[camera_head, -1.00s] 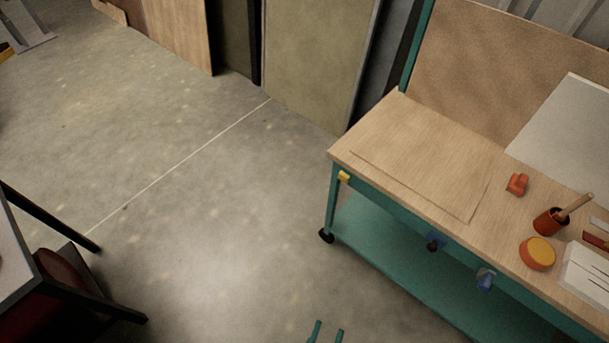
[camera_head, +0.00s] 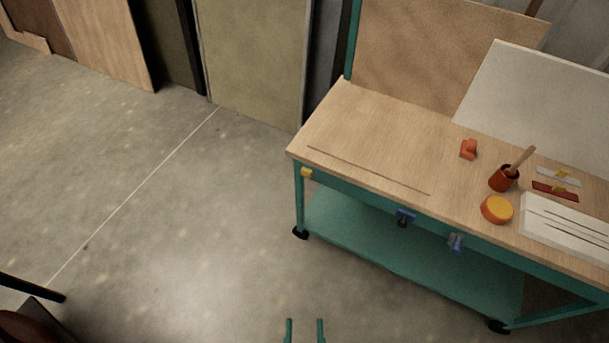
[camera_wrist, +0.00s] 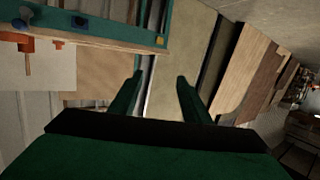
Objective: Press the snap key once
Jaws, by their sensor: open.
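I cannot tell which part is the snap key; no label is readable. A round orange piece with a yellow top (camera_head: 497,209) sits on the workbench top. A small yellow block (camera_head: 307,173) is fixed at the bench's near left corner. Two blue fittings, one left (camera_head: 405,216) and one right (camera_head: 456,243), are on the bench's front edge. My gripper (camera_head: 304,322) is open and empty, over the floor in front of the bench and apart from it. Its two green fingers also show spread in the wrist view (camera_wrist: 160,76), with nothing between them.
The wooden-topped teal workbench (camera_head: 370,127) stands on castors at the right. On it are a small orange piece (camera_head: 468,149), a red cup with a stick (camera_head: 503,178) and a white slotted block (camera_head: 565,226). Panels (camera_head: 252,62) line the back. The floor (camera_head: 170,230) left of the bench is clear.

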